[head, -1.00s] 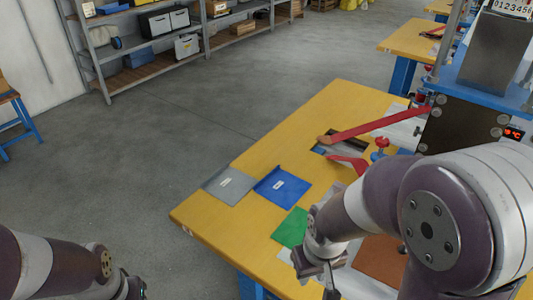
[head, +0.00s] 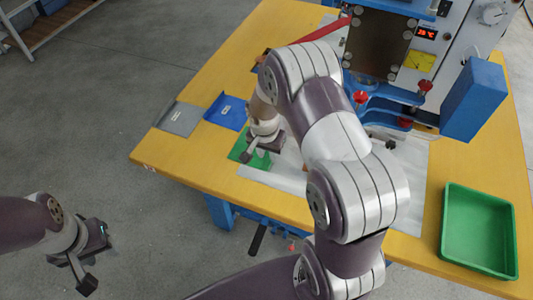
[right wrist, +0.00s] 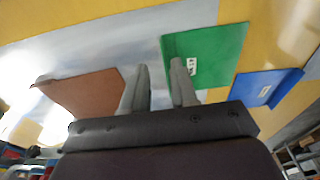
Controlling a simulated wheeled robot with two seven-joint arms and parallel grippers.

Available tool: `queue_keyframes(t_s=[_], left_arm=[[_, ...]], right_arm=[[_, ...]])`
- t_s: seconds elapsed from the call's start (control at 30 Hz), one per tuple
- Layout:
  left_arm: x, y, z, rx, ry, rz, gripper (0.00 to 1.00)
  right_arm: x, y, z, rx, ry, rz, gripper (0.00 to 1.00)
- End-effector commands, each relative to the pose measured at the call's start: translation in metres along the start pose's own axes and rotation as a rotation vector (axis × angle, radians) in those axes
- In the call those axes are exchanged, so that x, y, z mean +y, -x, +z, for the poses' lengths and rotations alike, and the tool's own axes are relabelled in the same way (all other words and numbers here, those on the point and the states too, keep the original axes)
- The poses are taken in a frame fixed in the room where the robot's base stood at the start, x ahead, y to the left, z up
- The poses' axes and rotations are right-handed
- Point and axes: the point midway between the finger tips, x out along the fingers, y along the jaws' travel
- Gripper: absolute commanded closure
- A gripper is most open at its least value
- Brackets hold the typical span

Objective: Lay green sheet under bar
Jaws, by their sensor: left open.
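The green sheet (head: 238,150) lies on the yellow table near its front left edge, partly covered by my right gripper (head: 258,154) in the head view. In the right wrist view the green sheet (right wrist: 212,55) lies flat with a white label, just beyond the right fingers (right wrist: 160,66). Those fingers stand apart with nothing between them. My left gripper (head: 92,268) is open and empty, off the table over the floor. The welding machine (head: 378,48) stands at the back of the table; I cannot tell which part is the bar.
A blue sheet (head: 227,111) and a grey sheet (head: 180,118) lie left of the green one. A brown sheet (right wrist: 88,96) shows in the wrist view. A green tray (head: 482,262) stands at the right. A red lever (head: 318,30) sticks out from the machine.

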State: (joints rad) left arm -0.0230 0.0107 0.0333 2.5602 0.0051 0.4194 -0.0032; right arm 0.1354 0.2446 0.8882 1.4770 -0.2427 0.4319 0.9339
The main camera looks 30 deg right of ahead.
Motion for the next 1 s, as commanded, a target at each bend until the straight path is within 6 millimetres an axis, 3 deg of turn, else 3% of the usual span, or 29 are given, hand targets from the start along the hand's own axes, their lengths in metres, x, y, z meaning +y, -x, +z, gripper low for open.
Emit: queue_keyframes(t_s=[0.27, 0.7, 1.0], left_arm=[[0.000, -0.016, 0.002, 0.000, 0.000, 0.000, 0.57], [0.000, -0.059, 0.007, 0.000, 0.000, 0.000, 0.57], [0.000, -0.062, 0.007, 0.000, 0.000, 0.000, 0.57]], right_arm=[[0.000, -0.019, 0.001, -0.001, -0.012, -0.001, 0.72], [-0.001, -0.075, 0.001, 0.000, -0.011, -0.001, 0.72], [-0.001, -0.079, 0.000, 0.000, -0.010, -0.002, 0.72]])
